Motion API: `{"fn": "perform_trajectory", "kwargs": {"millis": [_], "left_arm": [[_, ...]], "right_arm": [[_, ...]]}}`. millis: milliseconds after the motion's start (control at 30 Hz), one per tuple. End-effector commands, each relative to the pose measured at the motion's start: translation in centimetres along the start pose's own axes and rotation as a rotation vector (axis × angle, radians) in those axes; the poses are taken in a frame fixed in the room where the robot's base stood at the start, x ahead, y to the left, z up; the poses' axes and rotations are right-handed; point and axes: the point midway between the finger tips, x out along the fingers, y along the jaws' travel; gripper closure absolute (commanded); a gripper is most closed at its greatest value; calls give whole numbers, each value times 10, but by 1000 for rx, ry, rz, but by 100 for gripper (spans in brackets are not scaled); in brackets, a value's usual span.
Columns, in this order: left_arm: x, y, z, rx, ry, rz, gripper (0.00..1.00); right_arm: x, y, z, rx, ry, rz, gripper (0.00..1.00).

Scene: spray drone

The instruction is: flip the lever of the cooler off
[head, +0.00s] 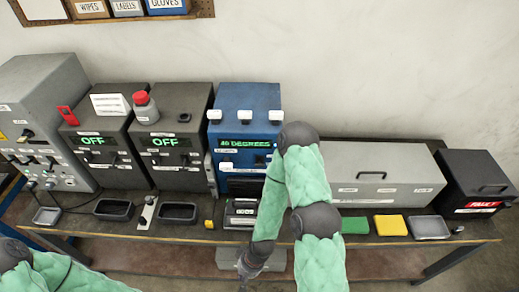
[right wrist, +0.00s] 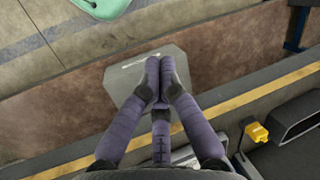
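The cooler appears to be the blue box (head: 232,128) in the middle of the bench in the head view. Its green display reads what looks like "40 DEGREES", and three white blocks line its top. Small dark controls show below the display, but I cannot make out the lever; my right arm covers the box's right side. My right gripper (head: 248,270) hangs low at the bench's front edge, apart from the cooler. In the right wrist view its purple fingers (right wrist: 160,82) are together with nothing between them. My left gripper is out of frame; only the left arm shows.
Two dark boxes (head: 92,142) reading "OFF" stand left of the cooler; a long grey case (head: 375,170) and black bin (head: 478,180) stand right. Trays (head: 178,212) line the front. A grey box (right wrist: 122,85) lies below the yellow-striped bench edge (right wrist: 255,92).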

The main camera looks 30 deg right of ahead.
Motion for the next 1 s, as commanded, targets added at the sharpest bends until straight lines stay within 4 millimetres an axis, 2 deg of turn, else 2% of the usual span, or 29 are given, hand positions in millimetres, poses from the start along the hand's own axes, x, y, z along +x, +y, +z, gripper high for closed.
{"fn": "perform_trajectory", "kwargs": {"millis": [33, 267, 367, 433, 567, 700, 833, 1000], "left_arm": [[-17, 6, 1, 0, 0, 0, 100], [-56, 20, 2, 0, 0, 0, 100], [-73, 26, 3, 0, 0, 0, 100], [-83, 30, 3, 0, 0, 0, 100], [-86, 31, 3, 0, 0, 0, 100], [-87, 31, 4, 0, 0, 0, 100], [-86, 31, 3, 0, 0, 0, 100], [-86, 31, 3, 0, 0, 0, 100]], "right_arm": [[-18, -4, -3, -5, 3, 0, 100], [-66, -9, -26, -75, 16, 3, 100], [-96, -8, -52, -155, 34, 7, 100], [-124, -5, -82, -249, 54, 14, 100], [-168, 6, -131, -437, 81, 28, 100], [-225, 18, -177, -640, 111, 49, 100], [-286, 28, -211, -832, 137, 76, 100], [-367, 39, -237, -1060, 162, 112, 100]]}}
